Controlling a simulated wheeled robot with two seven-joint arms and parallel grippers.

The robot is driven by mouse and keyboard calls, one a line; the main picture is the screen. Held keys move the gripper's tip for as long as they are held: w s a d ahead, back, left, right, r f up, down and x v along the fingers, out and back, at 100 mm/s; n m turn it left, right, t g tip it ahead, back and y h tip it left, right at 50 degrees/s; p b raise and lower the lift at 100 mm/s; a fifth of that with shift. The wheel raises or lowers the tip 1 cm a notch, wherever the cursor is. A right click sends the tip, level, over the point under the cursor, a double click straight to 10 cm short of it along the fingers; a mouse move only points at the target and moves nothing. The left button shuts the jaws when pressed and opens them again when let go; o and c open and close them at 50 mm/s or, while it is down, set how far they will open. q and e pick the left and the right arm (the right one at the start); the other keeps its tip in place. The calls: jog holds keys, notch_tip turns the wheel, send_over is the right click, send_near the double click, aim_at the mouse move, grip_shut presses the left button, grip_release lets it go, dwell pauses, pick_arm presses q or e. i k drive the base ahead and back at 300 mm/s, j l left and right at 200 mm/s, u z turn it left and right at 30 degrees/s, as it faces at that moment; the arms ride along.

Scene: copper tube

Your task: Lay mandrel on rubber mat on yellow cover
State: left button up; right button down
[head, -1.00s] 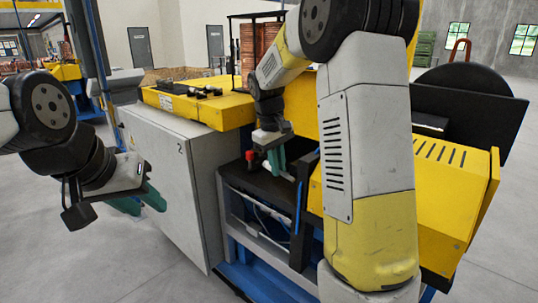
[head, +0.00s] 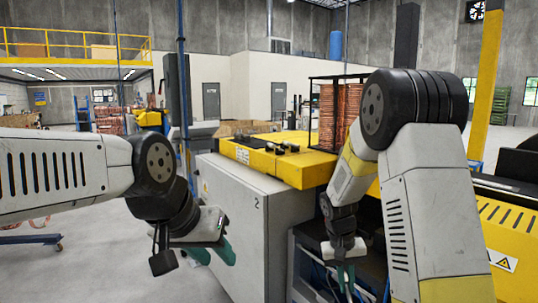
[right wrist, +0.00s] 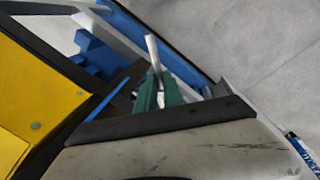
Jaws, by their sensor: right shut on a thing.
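The yellow cover (head: 310,163) is at the centre of the head view, on top of the machine. A dark, thin patch with several small black items lies on it; it looks like the rubber mat (head: 268,143), but its edges are hard to make out. My right gripper (head: 345,278) is below and right of the cover, by the machine's dark recess. In the right wrist view, its green fingers (right wrist: 157,92) are shut on a pale metal rod, the mandrel (right wrist: 152,48). My left gripper (head: 213,254) has its green fingers apart and looks empty, in front of the grey cabinet.
The grey cabinet (head: 245,220) marked 2 stands below the cover. A black-framed rack with copper coils (head: 336,112) stands behind it. Yellow machine panels (head: 512,225) are at the right. The floor (head: 95,275) at the left looks mostly clear.

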aim_at(288, 143)
jog(key=i+j, duration=0.15)
jog(key=j, duration=0.25)
jog(key=i+j+z, duration=0.15)
jog(key=j, duration=0.2)
jog(key=i+j, duration=0.15)
jog(key=j, duration=0.25)
jog(key=i+j+z, duration=0.1)
jog(key=j, duration=0.3)
jog(key=i+j+z, duration=0.1)
jog(key=j, duration=0.3)
jog(key=i+j, duration=0.15)
jog(key=j, duration=0.3)
jog(key=z, duration=0.05)
